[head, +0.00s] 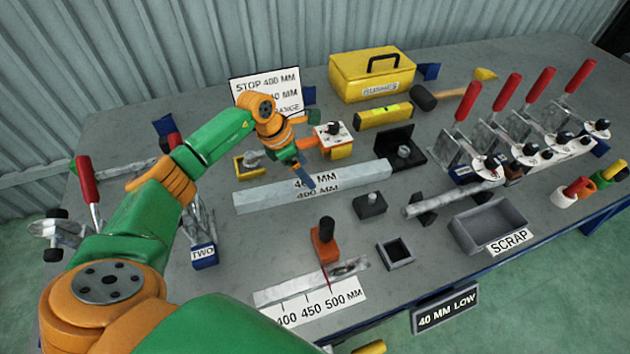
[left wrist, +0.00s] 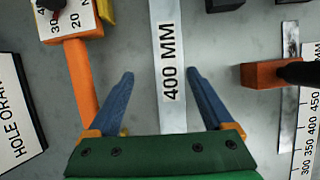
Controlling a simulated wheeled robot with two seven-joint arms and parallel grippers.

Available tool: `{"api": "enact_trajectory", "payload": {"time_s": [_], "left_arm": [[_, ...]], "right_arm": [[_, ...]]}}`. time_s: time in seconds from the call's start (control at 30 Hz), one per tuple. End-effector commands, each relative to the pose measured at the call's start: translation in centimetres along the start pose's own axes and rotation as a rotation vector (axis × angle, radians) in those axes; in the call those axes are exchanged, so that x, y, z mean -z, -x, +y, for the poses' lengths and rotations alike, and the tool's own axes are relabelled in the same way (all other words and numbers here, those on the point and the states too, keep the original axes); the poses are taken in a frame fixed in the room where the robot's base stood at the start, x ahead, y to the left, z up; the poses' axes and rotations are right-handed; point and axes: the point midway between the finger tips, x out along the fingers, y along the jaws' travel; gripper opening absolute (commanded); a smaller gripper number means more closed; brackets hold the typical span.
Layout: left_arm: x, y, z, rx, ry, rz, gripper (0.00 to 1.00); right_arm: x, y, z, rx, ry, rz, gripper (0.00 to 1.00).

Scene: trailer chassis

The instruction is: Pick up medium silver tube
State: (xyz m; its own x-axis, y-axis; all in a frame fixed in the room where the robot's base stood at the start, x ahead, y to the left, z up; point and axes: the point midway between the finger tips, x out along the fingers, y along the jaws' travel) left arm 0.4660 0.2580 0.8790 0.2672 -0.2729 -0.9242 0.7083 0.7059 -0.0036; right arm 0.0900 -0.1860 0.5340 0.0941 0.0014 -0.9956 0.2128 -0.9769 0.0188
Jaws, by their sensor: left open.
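A long silver square tube (head: 345,182) lies on the grey table, with a 400 MM label on it. In the left wrist view the tube (left wrist: 170,120) runs lengthwise between the fingers. My left gripper (head: 305,181) is over the tube, open, pointing down. In the left wrist view its two blue fingers (left wrist: 160,73) stand on either side of the tube, apart from it. Their height above the table is hard to tell. A shorter round silver tube (head: 450,201) rests on dark V-blocks to the right. My right gripper is not in view.
An orange-based stop with a dark knob (head: 325,243) sits on a ruler strip in front. A white-topped orange gauge (head: 333,135) stands close behind the tube. A grey scrap tray (head: 487,226) and red-handled clamps (head: 507,92) are to the right.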

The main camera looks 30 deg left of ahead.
Motion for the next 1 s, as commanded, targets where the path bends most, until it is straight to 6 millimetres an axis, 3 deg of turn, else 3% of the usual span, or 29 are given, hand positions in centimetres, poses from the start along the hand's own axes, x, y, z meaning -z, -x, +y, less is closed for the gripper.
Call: {"api": "enact_trajectory", "payload": {"time_s": [0.03,0.2,0.5,0.8,0.83,1.0], "left_arm": [[0.1,-1.4,-0.2,0.003,-0.001,-0.002,0.85],[-0.2,-5.0,-0.8,0.002,0.0,-0.002,0.85],[-0.5,-5.2,-0.7,0.0,0.0,-0.002,0.85],[-0.5,-5.2,-0.7,0.001,0.0,-0.002,0.04],[-0.5,-5.2,-0.7,0.001,0.0,-0.002,0.0],[-0.5,-5.2,-0.7,0.001,0.0,-0.002,0.0]], "right_arm": [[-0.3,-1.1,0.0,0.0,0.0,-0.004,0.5],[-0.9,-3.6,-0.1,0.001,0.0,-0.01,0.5],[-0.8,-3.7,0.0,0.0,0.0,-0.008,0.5],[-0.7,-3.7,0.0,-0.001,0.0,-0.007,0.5],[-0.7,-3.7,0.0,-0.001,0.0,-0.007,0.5],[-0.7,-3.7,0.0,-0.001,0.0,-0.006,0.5]]}}
